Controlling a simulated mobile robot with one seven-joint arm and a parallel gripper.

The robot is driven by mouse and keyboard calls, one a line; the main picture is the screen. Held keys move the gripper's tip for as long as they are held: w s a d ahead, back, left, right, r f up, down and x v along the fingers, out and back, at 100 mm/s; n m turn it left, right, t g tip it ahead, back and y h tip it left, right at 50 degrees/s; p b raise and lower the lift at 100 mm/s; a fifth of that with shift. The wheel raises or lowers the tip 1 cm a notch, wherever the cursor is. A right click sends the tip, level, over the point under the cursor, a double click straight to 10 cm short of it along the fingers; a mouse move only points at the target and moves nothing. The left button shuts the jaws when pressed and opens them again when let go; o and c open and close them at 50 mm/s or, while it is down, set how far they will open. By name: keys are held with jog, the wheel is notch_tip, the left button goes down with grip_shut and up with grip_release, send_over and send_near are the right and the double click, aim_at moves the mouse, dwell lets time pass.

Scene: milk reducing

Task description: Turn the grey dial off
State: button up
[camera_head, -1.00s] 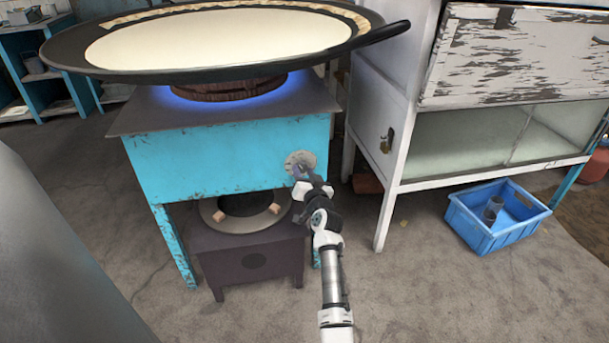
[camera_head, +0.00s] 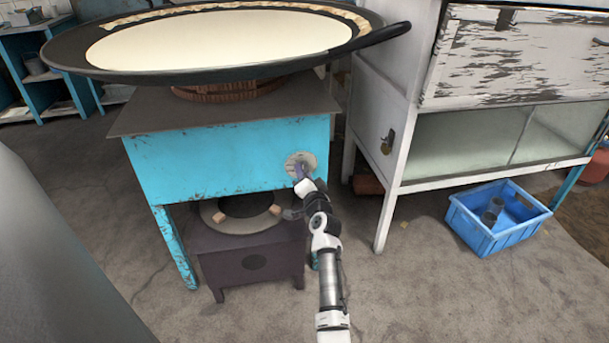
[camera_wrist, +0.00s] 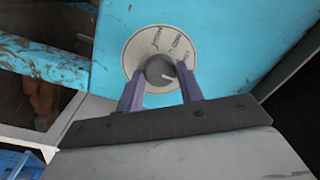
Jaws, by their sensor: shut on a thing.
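The grey dial (camera_wrist: 160,70) is a round knob with a white pointer mark. It sits on a pale disc with markings on the blue front of the stove (camera_head: 220,155). In the head view the dial's disc (camera_head: 300,163) shows at the right end of the stove front. My gripper (camera_wrist: 160,85) has its two purple fingers on either side of the knob and is shut on it. In the head view my gripper (camera_head: 304,178) reaches the dial from below. No blue flame glow shows under the large pan (camera_head: 370,38).
A low dark burner stand (camera_head: 250,262) is below the stove, left of my arm. A white cabinet (camera_head: 395,165) stands close on the right. A blue crate (camera_head: 478,235) with cups in it is on the floor. Open floor lies in front.

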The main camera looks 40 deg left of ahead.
jog(key=shift+r, duration=0.1)
jog(key=o, duration=1)
